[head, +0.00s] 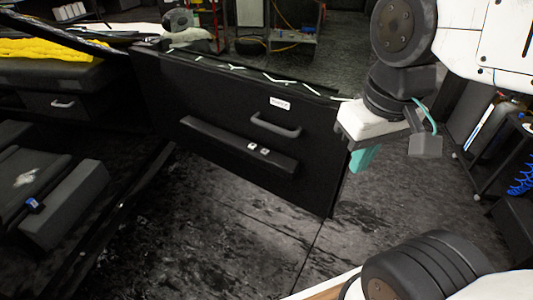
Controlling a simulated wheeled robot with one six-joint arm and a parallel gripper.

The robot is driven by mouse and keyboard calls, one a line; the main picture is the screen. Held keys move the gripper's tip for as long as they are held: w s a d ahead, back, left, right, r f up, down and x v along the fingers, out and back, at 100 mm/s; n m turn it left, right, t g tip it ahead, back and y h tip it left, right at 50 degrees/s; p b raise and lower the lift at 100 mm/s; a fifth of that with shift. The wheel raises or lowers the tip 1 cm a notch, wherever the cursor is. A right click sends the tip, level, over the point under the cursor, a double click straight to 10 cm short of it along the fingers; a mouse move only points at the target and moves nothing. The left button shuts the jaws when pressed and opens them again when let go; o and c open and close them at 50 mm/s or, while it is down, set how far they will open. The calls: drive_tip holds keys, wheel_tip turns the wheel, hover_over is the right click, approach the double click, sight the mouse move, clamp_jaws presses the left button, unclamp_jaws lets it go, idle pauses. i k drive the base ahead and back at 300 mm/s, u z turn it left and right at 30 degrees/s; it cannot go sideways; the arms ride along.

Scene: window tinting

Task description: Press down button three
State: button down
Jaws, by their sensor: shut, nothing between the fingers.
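A dark door panel (215,105) stands open in the middle of the head view, with a dark armrest (215,135) along it. Small light buttons (251,145) sit on the armrest toward its right half; I make out two, and any numbers on them are too small to read. My gripper (361,159), with teal fingers, is shut and empty. It shows to the right of the door's right edge, apart from the buttons. Its fingers point downward and are partly hidden by the white and grey wrist parts.
A grey door handle (276,125) sticks out above the armrest, with a small white label (280,103) above it. Glass rises from the door's top edge. Car seats and a yellow cloth (45,48) are at left. A dark cart (490,170) stands at right. The floor before the door is clear.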

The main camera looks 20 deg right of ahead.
sight(264, 152)
drive_tip(key=z, duration=0.95)
drive_tip(key=i, duration=0.55)
drive_tip(key=u, duration=0.6)
